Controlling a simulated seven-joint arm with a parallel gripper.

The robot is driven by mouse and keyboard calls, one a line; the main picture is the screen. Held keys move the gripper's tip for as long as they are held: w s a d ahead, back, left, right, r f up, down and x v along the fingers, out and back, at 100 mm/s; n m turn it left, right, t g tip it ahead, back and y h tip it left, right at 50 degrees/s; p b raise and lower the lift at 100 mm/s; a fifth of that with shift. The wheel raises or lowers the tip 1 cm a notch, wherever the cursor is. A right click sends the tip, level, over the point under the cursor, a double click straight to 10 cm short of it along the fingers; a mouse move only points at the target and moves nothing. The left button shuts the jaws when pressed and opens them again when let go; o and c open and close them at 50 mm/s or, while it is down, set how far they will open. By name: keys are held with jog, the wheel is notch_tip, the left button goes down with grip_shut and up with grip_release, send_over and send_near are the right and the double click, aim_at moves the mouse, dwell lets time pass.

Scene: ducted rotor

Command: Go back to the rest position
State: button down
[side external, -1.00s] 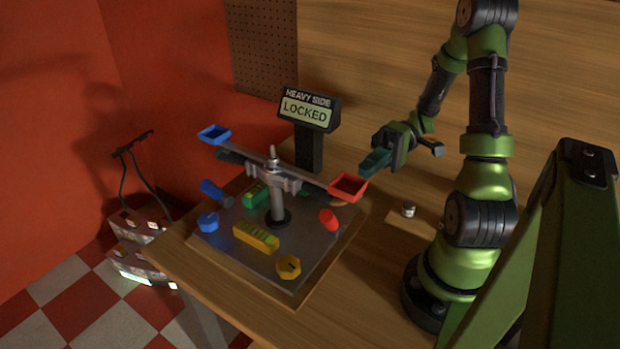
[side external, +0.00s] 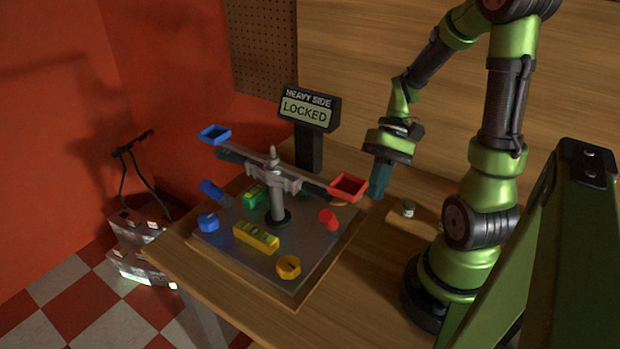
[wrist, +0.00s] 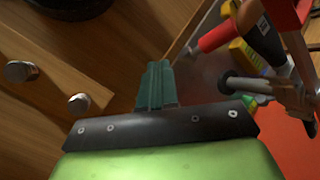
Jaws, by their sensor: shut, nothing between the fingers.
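My gripper (side external: 378,182) hangs pointing down above the table, to the right of the red tray of the balance. Its teal fingers are together with nothing between them, and they also show in the wrist view (wrist: 157,86). The balance (side external: 276,195) has a grey post and a tilted beam, with a blue tray (side external: 215,134) higher at the left and a red tray (side external: 347,187) lower at the right. My gripper is apart from the red tray.
A sign (side external: 306,109) reading "HEAVY SIDE LOCKED" stands behind the balance. The metal plate (side external: 295,275) carries blue, green, yellow and red pieces. A wooden block with a metal knob (side external: 408,209) lies right of my gripper. The table front is clear.

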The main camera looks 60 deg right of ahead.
jog(key=w+a+r+n+t+h, duration=0.1)
jog(key=a+r+t, duration=0.1)
jog(key=a+r, duration=0.1)
jog(key=w+a+r+n+t+h, duration=0.1)
jog(key=w+a+r+t+h, duration=0.1)
jog(key=r, duration=0.4)
jog(key=w+a+r+n+t+h, duration=0.1)
jog(key=a+r+t+h, duration=0.1)
jog(key=a+r+t, duration=0.2)
jog(key=shift+w+a+r, duration=0.15)
jog(key=shift+a, duration=0.95)
